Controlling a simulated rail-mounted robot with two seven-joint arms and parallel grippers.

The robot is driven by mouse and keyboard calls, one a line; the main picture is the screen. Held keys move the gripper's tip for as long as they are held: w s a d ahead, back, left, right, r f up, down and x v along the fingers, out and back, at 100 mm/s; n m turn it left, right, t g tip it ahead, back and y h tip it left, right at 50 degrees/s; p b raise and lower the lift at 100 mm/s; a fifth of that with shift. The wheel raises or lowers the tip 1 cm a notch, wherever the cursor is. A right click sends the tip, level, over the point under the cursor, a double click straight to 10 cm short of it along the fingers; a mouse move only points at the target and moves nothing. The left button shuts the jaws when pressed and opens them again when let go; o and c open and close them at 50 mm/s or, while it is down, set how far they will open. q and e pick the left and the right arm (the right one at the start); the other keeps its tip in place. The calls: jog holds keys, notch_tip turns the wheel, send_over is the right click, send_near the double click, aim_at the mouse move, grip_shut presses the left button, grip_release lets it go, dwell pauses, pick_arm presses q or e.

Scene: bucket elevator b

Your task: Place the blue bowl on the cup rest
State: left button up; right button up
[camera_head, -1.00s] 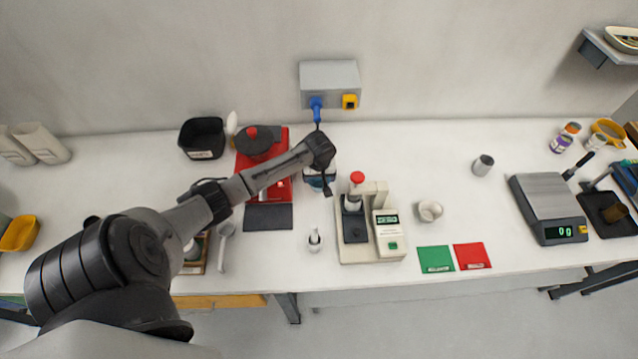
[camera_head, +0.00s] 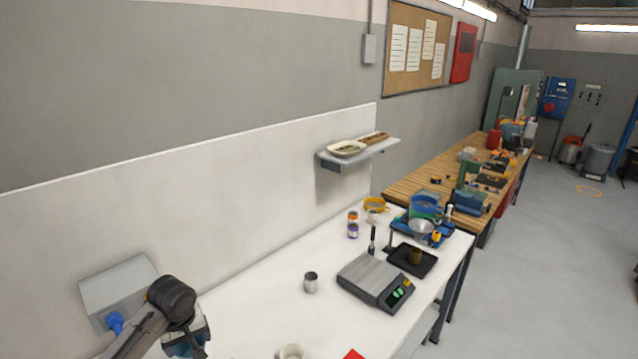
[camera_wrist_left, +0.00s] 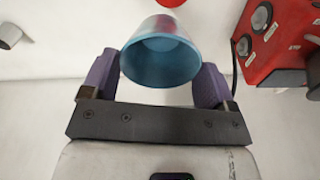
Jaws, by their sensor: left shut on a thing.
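My left gripper (camera_wrist_left: 156,76) is shut on the blue bowl (camera_wrist_left: 160,62), a light-blue, cup-like vessel. In the left wrist view it sits between the purple fingers, its rim facing the camera. In the head view my left gripper (camera_head: 188,335) is at the lower left, with part of the blue bowl (camera_head: 182,350) showing below the dark wrist, cut by the frame edge. I cannot identify the cup rest in either current view. My right gripper is not in view.
A red machine (camera_wrist_left: 285,40) stands at the right in the left wrist view. A grey wall box (camera_head: 117,287) is beside my left arm.

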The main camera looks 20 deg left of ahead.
pick_arm(q)
jog(key=d+r+m+p, duration=0.3)
jog(key=d+r+p, duration=0.1)
jog(key=d+r, duration=0.75)
jog(key=s+d+r+m+h+p, duration=0.1)
jog(key=s+d+r+m+p, duration=0.5)
jog(key=s+d+r, duration=0.5)
jog(key=s+d+p, duration=0.2)
jog(key=s, duration=0.2)
jog(key=shift+r+m+t, duration=0.3)
jog(key=shift+r+m, duration=0.1)
jog(key=shift+a, duration=0.1)
